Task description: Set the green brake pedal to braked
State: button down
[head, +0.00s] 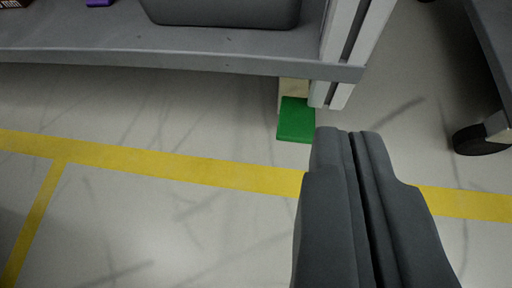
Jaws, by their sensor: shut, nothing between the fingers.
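The green brake pedal (296,121) is a small flat plate low at the foot of the grey shelf's right corner post. A pale block shows just behind it. My gripper (349,133) is shut and empty, its dark grey fingers pressed together and pointing up the picture. The pedal's top face is in plain view.
A grey shelf (180,62) with a dark bin (225,12) and a purple item (99,3) spans the upper left. A pale upright post (352,45) stands by the pedal. A black caster wheel (480,140) is at the right. Yellow-lined floor (150,160) is otherwise clear.

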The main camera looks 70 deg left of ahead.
jog(key=shift+s+a+f+y, duration=0.15)
jog(key=shift+s+f, duration=0.15)
jog(key=shift+f, duration=0.45)
jog(key=shift+s+a+f+y, duration=0.15)
jog(key=shift+s+f, duration=0.1)
jog(key=shift+f, duration=0.45)
send_over(297, 118)
jog(key=s+d, duration=0.2)
jog(key=f, duration=0.4)
jog(key=shift+s+d+f, duration=0.1)
jog(key=shift+d+f, duration=0.1)
jog(key=shift+f, duration=0.05)
jog(key=shift+s+d+f, duration=0.1)
jog(key=shift+d+f, duration=0.05)
jog(key=shift+f, duration=0.9)
jog(key=shift+d+f, duration=0.1)
jog(key=shift+f, duration=0.9)
jog(key=shift+s+d+f+y, duration=0.1)
jog(key=shift+f+y, duration=0.15)
jog(key=shift+y, duration=0.05)
